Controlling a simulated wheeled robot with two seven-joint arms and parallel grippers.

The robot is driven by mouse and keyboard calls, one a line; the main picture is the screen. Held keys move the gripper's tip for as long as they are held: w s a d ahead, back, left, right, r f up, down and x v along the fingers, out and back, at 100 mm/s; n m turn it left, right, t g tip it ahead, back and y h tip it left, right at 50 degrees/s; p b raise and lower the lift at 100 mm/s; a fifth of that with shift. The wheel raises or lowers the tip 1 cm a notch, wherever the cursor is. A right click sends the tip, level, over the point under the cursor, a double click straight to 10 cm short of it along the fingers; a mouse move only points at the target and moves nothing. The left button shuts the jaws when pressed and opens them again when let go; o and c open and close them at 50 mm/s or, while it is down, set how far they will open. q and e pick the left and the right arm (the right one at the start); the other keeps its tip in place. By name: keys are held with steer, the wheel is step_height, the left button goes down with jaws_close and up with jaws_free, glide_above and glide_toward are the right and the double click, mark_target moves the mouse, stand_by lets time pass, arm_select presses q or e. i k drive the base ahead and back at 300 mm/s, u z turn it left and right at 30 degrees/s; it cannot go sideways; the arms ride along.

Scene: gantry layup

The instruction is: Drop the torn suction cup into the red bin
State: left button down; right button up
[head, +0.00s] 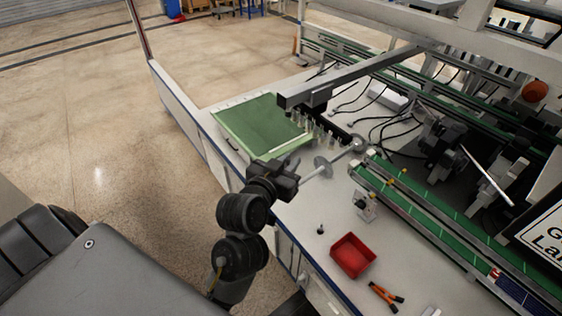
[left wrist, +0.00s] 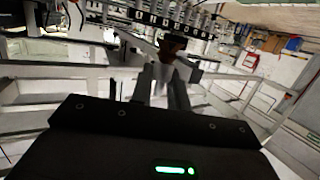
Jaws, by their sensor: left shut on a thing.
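The red bin (head: 338,256) stands empty on the white table (head: 300,212), near its front edge. My left gripper (head: 292,178) is above the table's front edge, apart from the bin and up and left of it. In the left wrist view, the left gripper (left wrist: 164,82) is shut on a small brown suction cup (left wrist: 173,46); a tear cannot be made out. In the head view, the held cup is too small or hidden to tell. A small dark piece (head: 320,229) stands on the table left of the bin. My right gripper is out of view.
A row of nozzles on a dark bar (head: 318,128) hangs under the grey gantry beam (head: 350,78). A silver disc on a rod (head: 322,166) is close to my gripper. Orange-handled pliers (head: 386,296) lie beside the bin. Green rails (head: 420,215) run at right; a green sheet (head: 260,130) lies behind.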

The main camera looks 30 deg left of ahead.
mark_target(345, 255)
steer(key=u, duration=1.65)
steer(key=k, duration=1.75)
steer(key=z, duration=1.9)
